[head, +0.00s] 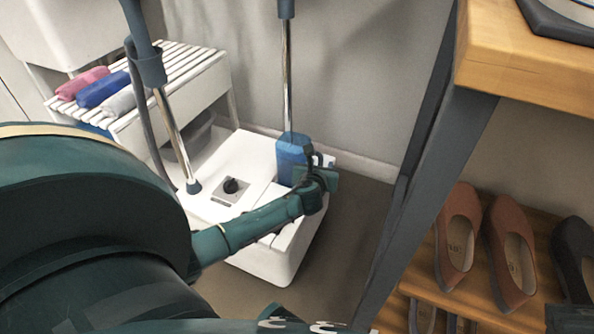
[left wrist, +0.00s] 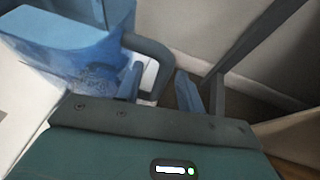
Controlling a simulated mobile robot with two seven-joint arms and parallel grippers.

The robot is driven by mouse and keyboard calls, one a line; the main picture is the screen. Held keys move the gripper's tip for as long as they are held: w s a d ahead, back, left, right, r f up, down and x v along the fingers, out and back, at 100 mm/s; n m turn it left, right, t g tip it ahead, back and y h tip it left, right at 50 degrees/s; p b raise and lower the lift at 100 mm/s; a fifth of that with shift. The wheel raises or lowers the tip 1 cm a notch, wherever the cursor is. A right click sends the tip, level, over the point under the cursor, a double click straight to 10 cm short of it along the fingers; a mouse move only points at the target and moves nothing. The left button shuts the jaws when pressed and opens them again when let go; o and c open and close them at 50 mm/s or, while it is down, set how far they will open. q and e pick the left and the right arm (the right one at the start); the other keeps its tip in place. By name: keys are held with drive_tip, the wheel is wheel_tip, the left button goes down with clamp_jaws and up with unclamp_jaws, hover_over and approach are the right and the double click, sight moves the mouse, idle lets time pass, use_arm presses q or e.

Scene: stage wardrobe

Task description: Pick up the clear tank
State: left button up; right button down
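The clear tank (head: 291,160) is a blue, see-through container standing upright at the back right of a white floor unit (head: 262,262). In the left wrist view the tank (left wrist: 62,48) fills the upper left, with a dark loop handle (left wrist: 150,50) on its side. My left gripper (head: 318,182) is at the handle side of the tank. In the left wrist view its two fingers (left wrist: 160,88) are apart, one on each side of the handle's outer bar. I see a gap on the right finger's side; contact on the other side is unclear. My right gripper is out of view.
A metal pole (head: 286,75) rises just behind the tank, and another (head: 175,130) stands at the unit's left. A white slatted bench (head: 180,72) with rolled towels is at back left. A dark table leg (head: 425,165) and shoe rack (head: 420,270) bound the right.

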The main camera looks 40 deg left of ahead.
use_arm(q)
drive_tip(key=shift+w+a, duration=0.1)
drive_tip(key=shift+w, duration=0.1)
drive_tip(key=shift+c, duration=0.5)
clamp_jaws()
